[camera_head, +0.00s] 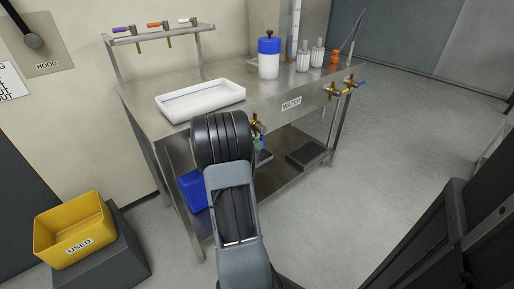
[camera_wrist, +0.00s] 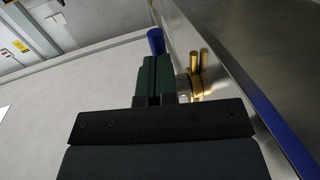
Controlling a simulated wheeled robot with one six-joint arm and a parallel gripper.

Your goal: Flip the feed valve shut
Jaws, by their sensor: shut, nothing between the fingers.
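A brass valve (camera_wrist: 196,72) sticks out from the metal bench front in the wrist view. A blue handle end (camera_wrist: 156,41) shows just beyond the fingertips. My gripper (camera_wrist: 155,62) has its dark green fingers closed together, beside the brass valve and in line with the blue handle. I cannot tell whether the fingers touch the handle. In the head view, brass parts of a valve (camera_head: 257,125) show at the bench front, partly hidden behind my arm. No label naming a feed valve is readable.
The steel bench (camera_head: 285,83) carries a white tray (camera_head: 200,98), a blue-capped bottle (camera_head: 268,57) and shakers. A WATER label (camera_head: 291,103) and more brass valves (camera_head: 334,91) are on its front. A yellow USED bin (camera_head: 72,230) stands left.

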